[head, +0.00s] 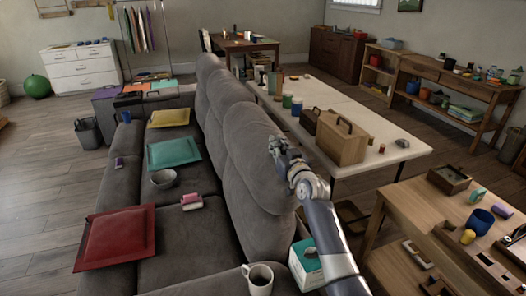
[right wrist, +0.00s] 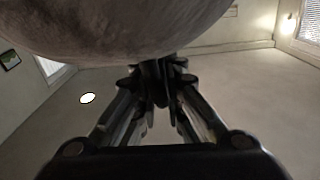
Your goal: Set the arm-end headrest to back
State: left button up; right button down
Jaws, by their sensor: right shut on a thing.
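The grey sofa (head: 185,235) runs away from me, with a row of puffy headrests along its back. The nearest headrest (head: 255,130) is at the end closest to me and stands upright. My right gripper (head: 277,145) is at this headrest's right edge, shut on it. In the right wrist view, the headrest's grey cloth (right wrist: 120,25) fills the top, and the fingers of my right gripper (right wrist: 162,75) reach up to its lower edge. The exact grip is hidden there. My left gripper is not in view.
A white mug (head: 260,279) and a tissue box (head: 305,262) are near the sofa's close end. Cushions, including a red one (head: 118,236), and a bowl (head: 163,178) lie on the seats. A white table (head: 375,137) with a wooden box (head: 340,138) stands behind the sofa.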

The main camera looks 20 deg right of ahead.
jog(key=shift+m, duration=0.8)
jog(key=d, duration=0.2)
jog(key=d+f+b, duration=0.1)
jog(key=d, duration=0.1)
jog(key=shift+w, duration=0.1)
jog(key=shift+a, duration=0.1)
jog(key=c, duration=1.7)
grip_release()
jog(key=shift+d, duration=0.25)
jog(key=shift+a, duration=0.15)
jog(key=shift+s+a+f, duration=0.2)
jog(key=shift+s+f, duration=0.15)
jog(key=shift+f, duration=0.2)
jog(key=shift+s+a+f, duration=0.35)
jog(key=shift+s+a, duration=0.2)
jog(key=shift+a, duration=0.05)
jog(key=s, duration=0.3)
jog(key=s+d+r, duration=0.1)
jog(key=s, duration=0.3)
jog(key=s+d+r, duration=0.1)
jog(key=s, duration=0.2)
jog(key=shift+s+d, duration=0.1)
jog(key=shift+s, duration=0.05)
